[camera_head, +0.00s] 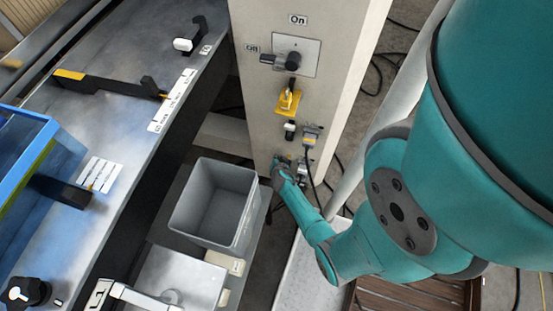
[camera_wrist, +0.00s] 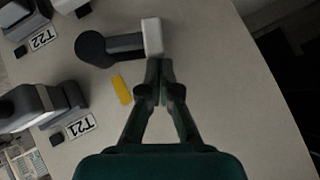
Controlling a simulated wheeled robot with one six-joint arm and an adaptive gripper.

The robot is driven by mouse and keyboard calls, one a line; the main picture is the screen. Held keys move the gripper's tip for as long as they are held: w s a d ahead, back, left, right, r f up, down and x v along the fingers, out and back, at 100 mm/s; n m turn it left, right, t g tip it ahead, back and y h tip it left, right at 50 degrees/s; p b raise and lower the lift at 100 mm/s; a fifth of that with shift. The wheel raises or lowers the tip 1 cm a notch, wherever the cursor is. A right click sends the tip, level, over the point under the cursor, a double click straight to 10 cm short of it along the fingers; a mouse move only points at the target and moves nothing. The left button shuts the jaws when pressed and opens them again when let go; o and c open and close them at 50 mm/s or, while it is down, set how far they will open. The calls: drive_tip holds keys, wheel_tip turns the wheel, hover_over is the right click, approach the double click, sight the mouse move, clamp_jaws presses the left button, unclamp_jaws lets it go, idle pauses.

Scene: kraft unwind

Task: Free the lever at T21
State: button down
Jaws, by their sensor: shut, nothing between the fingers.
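In the wrist view a label reading T21 (camera_wrist: 80,126) is on a pale panel, just below a grey and black fitting (camera_wrist: 45,104). A dark lever (camera_wrist: 125,45) with a round black hub at its left and a pale block at its right end is above and right of it. A yellow strip (camera_wrist: 122,90) lies flat on the panel below this lever. My gripper (camera_wrist: 160,68) is shut and empty, its fingertips just below the pale block; I cannot tell whether they touch. In the head view my gripper (camera_head: 279,165) is low at the column's front.
The pale column (camera_head: 258,100) carries a switch (camera_head: 290,60) under an On label and a yellow piece (camera_head: 288,101). A grey bin (camera_head: 190,200) stands close at left of my arm. A metal bench (camera_head: 120,40) is farther left. A T22 label (camera_wrist: 43,38) is at upper left.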

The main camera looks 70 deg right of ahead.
drive_tip(key=shift+r, duration=0.1)
wheel_tip(320, 180, up, 10)
drive_tip(key=shift+f, duration=0.1)
idle(0.6)
